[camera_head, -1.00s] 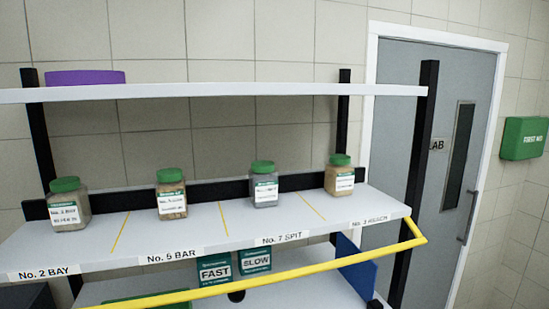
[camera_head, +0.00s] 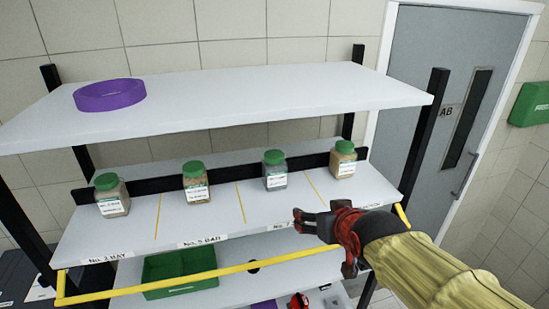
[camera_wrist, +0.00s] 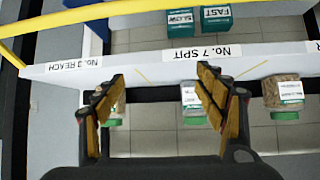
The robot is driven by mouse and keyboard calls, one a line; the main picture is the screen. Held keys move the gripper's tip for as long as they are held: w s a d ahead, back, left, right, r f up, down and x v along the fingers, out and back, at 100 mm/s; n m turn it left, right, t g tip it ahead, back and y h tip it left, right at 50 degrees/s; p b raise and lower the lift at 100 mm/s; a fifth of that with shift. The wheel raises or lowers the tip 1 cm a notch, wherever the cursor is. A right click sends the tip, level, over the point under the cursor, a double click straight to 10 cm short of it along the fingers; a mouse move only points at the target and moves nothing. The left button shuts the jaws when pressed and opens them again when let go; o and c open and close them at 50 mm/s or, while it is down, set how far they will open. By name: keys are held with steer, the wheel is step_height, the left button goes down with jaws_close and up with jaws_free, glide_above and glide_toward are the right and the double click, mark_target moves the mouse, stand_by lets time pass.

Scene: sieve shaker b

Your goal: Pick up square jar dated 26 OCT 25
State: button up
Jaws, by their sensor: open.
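Four-sided clear jars with green lids and white labels stand in a row on the middle shelf. No date is legible on any label. My gripper (camera_head: 306,221) is open and empty, in front of the shelf's right half. In the upside-down wrist view my gripper (camera_wrist: 160,84) faces the No. 7 SPIT label; the No. 7 jar (camera_wrist: 190,98) is partly hidden by a finger.
A yellow rail (camera_head: 220,272) runs along the shelf front. The top shelf (camera_head: 240,95) overhangs the jars and carries a purple ring (camera_head: 109,95). A green tray (camera_head: 180,268) sits on the lower shelf. Black posts (camera_head: 425,140) stand at the sides. Gaps separate the jars.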

mark_target(274, 173)
steer(key=w+a+t, duration=0.1)
steer(key=w+a, duration=0.2)
steer(key=w+a+r+t+y, duration=0.1)
steer(key=w+a, duration=0.1)
steer(key=w, duration=0.2)
steer(key=w+a+r+n+y, duration=0.1)
steer(key=w+a, duration=0.2)
steer(key=shift+w+a+r+t, duration=0.2)
steer(key=shift+a+t, duration=0.1)
steer(key=shift+t, duration=0.1)
steer(key=shift+a+p+x, duration=0.2)
steer(key=shift+p+x, duration=0.6)
steer(key=shift+x, duration=1.05)
steer(key=shift+a+p+x, duration=0.15)
steer(key=shift+p+x, duration=0.65)
steer(key=shift+x, duration=1.05)
steer(key=shift+r, duration=0.15)
steer(key=shift+c, duration=1)
steer(key=c, duration=1.4)
steer(key=shift+c, duration=0.2)
steer(key=shift+r, duration=0.1)
